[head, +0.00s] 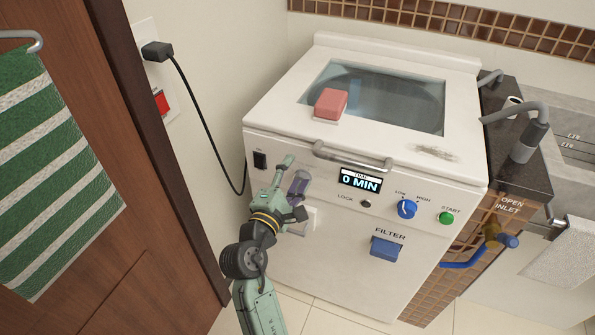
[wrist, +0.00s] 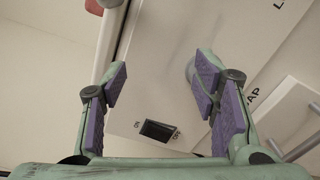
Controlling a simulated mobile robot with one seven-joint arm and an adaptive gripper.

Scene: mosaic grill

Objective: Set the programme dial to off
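A washing machine (head: 345,270) has a control panel on its front. No dial marked as programme or off can be made out; part of the panel is hidden behind my gripper. A blue dial (head: 407,209) labelled LOW and HIGH is right of the display. A black rocker switch (head: 260,160) is at the panel's left; the wrist view shows it (wrist: 160,131) marked ON and OFF, below the gap between my fingers. My gripper (head: 296,170) is open in front of the panel's left part. Its purple-padded fingers are wide apart with nothing between them in the wrist view (wrist: 162,75).
A metal handle (head: 352,158) runs along the top front edge, and a pink block (head: 330,104) lies on the lid. A green START button (head: 446,218) and blue FILTER flap (head: 386,247) are to the right. A black cord (head: 205,120) hangs left.

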